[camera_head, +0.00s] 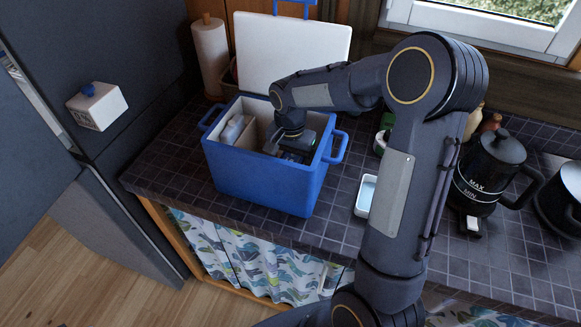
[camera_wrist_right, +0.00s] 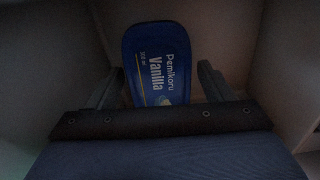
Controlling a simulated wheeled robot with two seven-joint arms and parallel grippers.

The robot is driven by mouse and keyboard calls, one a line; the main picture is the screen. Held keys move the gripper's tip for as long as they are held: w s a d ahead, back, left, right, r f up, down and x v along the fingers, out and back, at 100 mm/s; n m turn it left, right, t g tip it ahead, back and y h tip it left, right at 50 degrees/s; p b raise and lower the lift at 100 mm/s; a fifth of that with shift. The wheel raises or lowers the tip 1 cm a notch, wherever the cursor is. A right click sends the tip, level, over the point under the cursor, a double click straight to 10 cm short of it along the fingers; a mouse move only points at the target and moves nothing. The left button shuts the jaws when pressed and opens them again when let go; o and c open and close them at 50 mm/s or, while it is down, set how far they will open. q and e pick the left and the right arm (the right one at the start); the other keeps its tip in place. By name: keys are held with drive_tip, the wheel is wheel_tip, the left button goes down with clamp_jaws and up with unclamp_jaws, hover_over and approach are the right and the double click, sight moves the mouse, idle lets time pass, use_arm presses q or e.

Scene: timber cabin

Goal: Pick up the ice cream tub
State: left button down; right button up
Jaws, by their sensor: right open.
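The ice cream tub (camera_wrist_right: 157,65) shows in the right wrist view, with a blue lid that reads "Pemikoru Vanilla". It lies inside the blue cooler box (camera_head: 257,178) on the tiled counter, and in the head view my arm hides it. My right gripper (camera_head: 291,150) reaches down into the cooler. In the right wrist view its two fingers (camera_wrist_right: 161,88) are open, one on each side of the tub's near part. I cannot tell whether they touch it. My left gripper is not in view.
A white container (camera_head: 234,129) stands in the cooler's left part. The white lid (camera_head: 290,50) leans upright behind it. A paper towel roll (camera_head: 210,52), a small white dish (camera_head: 366,196) and a black kettle (camera_head: 487,170) stand nearby. The cooler's walls surround the gripper closely.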

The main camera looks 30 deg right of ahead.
drive_tip(key=shift+c, duration=0.2)
drive_tip(key=c, duration=0.9)
drive_tip(key=shift+c, duration=0.2)
drive_tip(key=shift+r, duration=0.15)
